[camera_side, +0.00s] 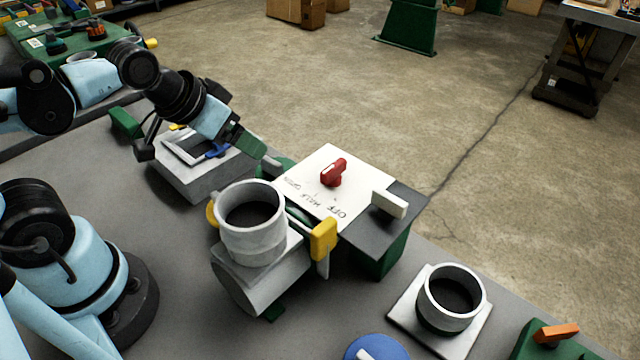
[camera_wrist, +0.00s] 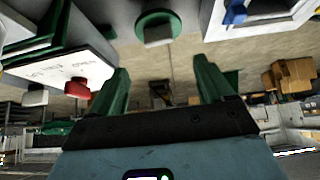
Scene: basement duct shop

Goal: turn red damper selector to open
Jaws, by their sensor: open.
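The red damper selector (camera_side: 334,173) is a red knob standing on a white plate (camera_side: 313,166) lettered OPEN, HALF and OFF. I cannot tell which word its handle points at. It also shows in the wrist view (camera_wrist: 77,87), left of my fingers, with the white plate (camera_wrist: 45,68) above it. My gripper (camera_side: 254,148) has green fingers and is left of the plate in the side view, apart from the knob. In the wrist view my gripper (camera_wrist: 162,76) is open, with nothing between its fingers.
A grey pipe fitting (camera_side: 250,245) with a yellow lever (camera_side: 323,239) stands close in front of the plate. A white block handle (camera_side: 389,204) is to its right. A grey box (camera_side: 195,166) is below my wrist. A round collar (camera_side: 451,298) sits at the bench's front right.

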